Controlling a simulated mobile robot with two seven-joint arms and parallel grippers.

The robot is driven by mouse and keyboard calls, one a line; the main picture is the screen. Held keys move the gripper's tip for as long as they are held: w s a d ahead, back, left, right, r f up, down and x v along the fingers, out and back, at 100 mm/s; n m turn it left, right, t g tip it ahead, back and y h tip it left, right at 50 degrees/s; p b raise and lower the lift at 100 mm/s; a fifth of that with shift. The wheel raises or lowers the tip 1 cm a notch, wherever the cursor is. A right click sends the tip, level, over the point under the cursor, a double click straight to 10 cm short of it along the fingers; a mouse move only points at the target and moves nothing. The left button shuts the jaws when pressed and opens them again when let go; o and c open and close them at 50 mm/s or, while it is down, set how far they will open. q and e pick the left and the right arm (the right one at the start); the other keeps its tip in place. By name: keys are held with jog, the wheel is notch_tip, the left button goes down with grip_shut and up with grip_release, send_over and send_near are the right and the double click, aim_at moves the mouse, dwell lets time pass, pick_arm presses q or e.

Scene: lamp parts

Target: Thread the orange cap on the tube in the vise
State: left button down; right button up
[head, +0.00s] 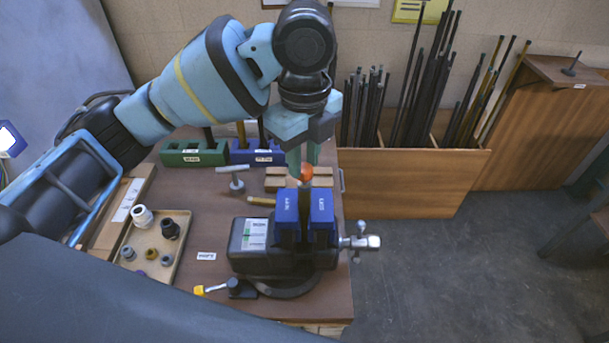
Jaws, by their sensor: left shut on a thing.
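The orange cap (306,172) is small and round, just above the blue jaws of the vise (265,262). My left gripper (303,164) points straight down from above and is shut on the cap, its teal fingers on either side. The vise stands on the bench with its two blue jaws (288,207) upright and a metal handle at its right. My right gripper is not in view.
A tray (178,262) with several small sockets lies at the left. Green (193,152) and blue (258,152) holders stand behind the vise. A yellow-tipped tool (212,289) lies at the front. Rods fill a wooden crate (410,185) at the right, beyond the bench edge.

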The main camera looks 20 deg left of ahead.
pick_arm(q)
jog(key=m, duration=0.6)
jog(key=shift+m, duration=0.4)
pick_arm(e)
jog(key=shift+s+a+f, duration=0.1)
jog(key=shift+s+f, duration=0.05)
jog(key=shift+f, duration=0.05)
pick_arm(q)
jog(key=m, duration=0.4)
jog(key=shift+f+m+b, duration=0.15)
jog(key=shift+m+b, duration=0.15)
jog(key=shift+b, duration=0.1)
jog(key=shift+m, duration=1.2)
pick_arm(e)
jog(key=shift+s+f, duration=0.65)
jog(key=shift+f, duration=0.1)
